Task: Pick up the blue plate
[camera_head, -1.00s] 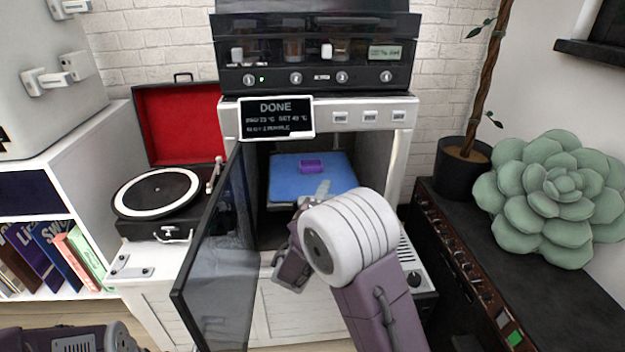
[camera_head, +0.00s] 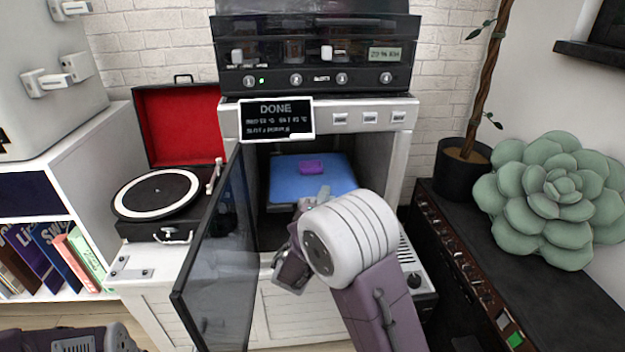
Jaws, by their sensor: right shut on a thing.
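The blue plate (camera_head: 290,184) lies inside the open chamber of the white printer, with a small purple piece (camera_head: 311,167) on top. A grey tab (camera_head: 323,192) shows at the plate's front edge. My right gripper (camera_head: 308,204) reaches into the chamber mouth and is shut at this front edge, on the plate by its tab. My own wrist hides most of the fingers and the exact contact. My left arm shows only in part at the lower left corner, and its gripper is out of view.
The printer's dark glass door (camera_head: 215,265) stands open left of my right arm. A "DONE" sign (camera_head: 276,119) hangs above the chamber. A record player (camera_head: 157,195) stands left. A black cabinet (camera_head: 530,290) with a succulent (camera_head: 555,195) stands right.

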